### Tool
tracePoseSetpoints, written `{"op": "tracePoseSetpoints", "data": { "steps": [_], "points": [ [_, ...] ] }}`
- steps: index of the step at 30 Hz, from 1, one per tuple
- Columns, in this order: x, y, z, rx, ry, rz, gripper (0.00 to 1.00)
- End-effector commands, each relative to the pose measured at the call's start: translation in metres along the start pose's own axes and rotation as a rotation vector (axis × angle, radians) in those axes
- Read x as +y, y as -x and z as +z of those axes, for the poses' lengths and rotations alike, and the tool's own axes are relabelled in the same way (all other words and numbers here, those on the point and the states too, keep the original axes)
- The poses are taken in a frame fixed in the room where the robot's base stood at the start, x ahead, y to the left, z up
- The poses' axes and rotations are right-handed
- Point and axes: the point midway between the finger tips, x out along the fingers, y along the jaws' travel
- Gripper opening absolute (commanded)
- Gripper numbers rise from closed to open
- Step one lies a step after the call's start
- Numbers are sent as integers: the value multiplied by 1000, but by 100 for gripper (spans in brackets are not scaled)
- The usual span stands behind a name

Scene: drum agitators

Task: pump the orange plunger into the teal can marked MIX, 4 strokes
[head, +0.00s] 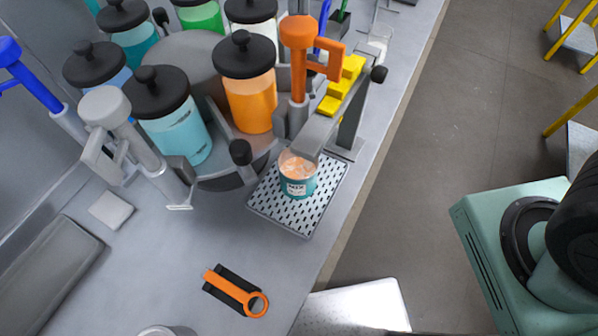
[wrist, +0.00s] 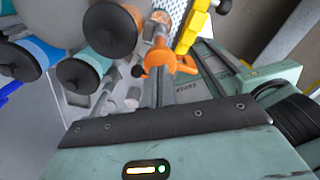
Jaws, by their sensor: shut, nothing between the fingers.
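The orange plunger (head: 299,32) stands upright at the back of the counter, with an orange loop handle on its right side. A grey spout reaches from its pump over the can. The teal can (head: 299,188) marked MIX stands upright on a perforated tray, with pale orange contents showing at its open top. In the wrist view the orange plunger (wrist: 158,57) shows just beyond my gripper (wrist: 160,98), whose housing fills the bottom. My gripper is shut and empty; its fingertips are hard to make out. I cannot tell whether it touches the plunger. The head view does not show it.
Jars with black lids, including an orange one (head: 250,100), crowd the turntable left of the plunger. Grey (head: 106,108) and blue (head: 12,52) plungers stand farther left. An orange ring tool (head: 236,291) lies in front on the counter.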

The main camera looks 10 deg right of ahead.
Motion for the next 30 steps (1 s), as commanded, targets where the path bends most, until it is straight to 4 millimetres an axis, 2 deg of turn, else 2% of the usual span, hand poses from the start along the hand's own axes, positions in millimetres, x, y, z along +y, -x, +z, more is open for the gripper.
{"op": "tracePoseSetpoints", "data": {
  "steps": [30],
  "points": [
    [-1,-42,0,2,0,-2,0]
  ]
}}
